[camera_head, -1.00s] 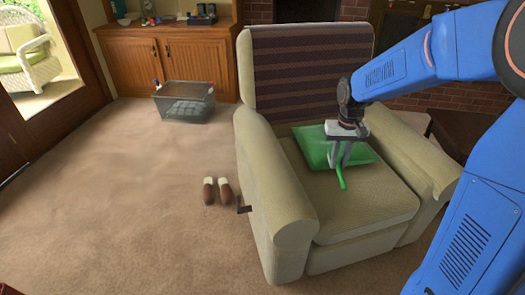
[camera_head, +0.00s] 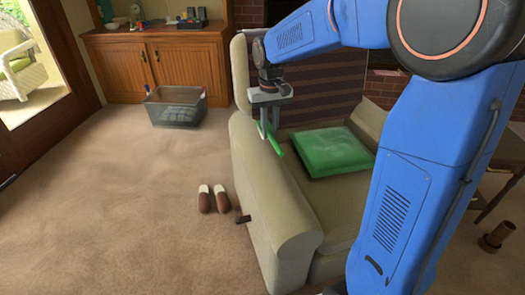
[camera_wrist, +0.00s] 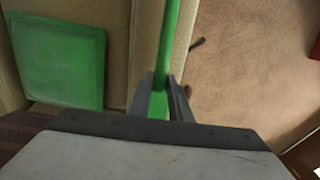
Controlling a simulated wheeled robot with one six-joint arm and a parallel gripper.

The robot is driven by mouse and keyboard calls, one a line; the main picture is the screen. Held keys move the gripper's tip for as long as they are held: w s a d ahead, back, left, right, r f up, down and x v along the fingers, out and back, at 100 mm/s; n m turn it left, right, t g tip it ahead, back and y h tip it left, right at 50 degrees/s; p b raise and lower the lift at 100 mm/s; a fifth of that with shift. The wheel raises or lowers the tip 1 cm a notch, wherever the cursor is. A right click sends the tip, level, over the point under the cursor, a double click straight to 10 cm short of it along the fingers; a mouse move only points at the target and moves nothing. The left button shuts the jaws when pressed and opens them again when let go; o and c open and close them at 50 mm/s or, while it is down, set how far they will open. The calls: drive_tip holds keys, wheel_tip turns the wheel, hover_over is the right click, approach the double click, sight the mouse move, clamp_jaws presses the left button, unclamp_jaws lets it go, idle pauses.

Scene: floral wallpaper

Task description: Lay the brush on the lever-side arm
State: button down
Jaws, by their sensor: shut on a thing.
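My gripper (camera_head: 269,122) is shut on the green brush (camera_head: 274,143) and holds it over the back part of the armchair's left arm (camera_head: 272,195). The lever (camera_head: 243,219) sticks out from the outer side of that arm, so this is the lever-side arm. In the wrist view the brush (camera_wrist: 181,40) runs straight out between the fingers (camera_wrist: 165,100), along the arm's outer edge (camera_wrist: 147,45). The lever (camera_wrist: 197,44) shows beyond it. I cannot tell whether the brush touches the arm. Its bristle end is not clearly visible.
A green cushion (camera_head: 331,151) lies on the seat; it also shows in the wrist view (camera_wrist: 58,62). Brown slippers (camera_head: 213,199) stand on the carpet beside the lever. A grey basket (camera_head: 176,107) stands before the wooden cabinet (camera_head: 180,62). The carpet at left is clear.

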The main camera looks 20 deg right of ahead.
drive_tip(key=shift+f, duration=3.75)
drive_tip(key=shift+f, duration=0.2)
drive_tip(key=c, duration=1.6)
unclamp_jaws()
drive_tip(key=shift+c, duration=0.2)
drive_tip(key=shift+r, duration=0.1)
